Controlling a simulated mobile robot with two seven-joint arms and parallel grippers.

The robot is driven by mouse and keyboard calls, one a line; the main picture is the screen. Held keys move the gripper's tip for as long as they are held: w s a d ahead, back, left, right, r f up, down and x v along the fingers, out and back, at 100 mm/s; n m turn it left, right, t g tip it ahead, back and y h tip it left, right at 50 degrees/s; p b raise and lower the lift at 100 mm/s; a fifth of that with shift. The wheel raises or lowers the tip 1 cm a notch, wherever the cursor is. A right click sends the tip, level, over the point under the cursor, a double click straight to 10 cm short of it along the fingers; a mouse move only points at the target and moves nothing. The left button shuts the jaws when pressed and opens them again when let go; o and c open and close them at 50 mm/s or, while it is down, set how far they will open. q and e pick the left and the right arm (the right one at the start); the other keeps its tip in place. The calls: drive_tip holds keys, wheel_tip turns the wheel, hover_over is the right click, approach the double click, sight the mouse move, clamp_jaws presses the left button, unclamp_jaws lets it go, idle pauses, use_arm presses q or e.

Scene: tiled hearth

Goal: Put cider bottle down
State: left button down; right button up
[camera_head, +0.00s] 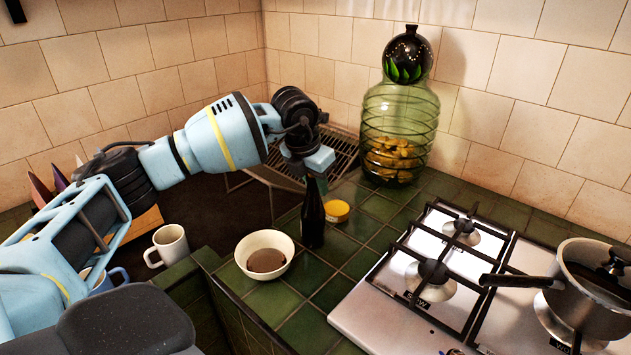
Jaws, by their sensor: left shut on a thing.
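The cider bottle (313,219) is dark and slim and stands upright at the green tiled counter, just right of a cream bowl. My left gripper (312,175) is above it and shut on its neck, and the gripper body hides the bottle's top. The bottle's base looks at or very near the tiles (290,312); I cannot tell whether it touches. My right gripper does not show.
The cream bowl (243,262) with brown contents is close on the left. A wire rack (344,150) and a big green glass jar (399,115) stand farther back. The gas hob (365,318) with a saucepan (583,308) is at right. A white mug (170,246) is at left.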

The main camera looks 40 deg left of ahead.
sight(305, 213)
use_arm(q)
drive_tip(key=shift+f, duration=0.1)
drive_tip(key=c, duration=1.1)
unclamp_jaws()
drive_tip(key=v, duration=1.2)
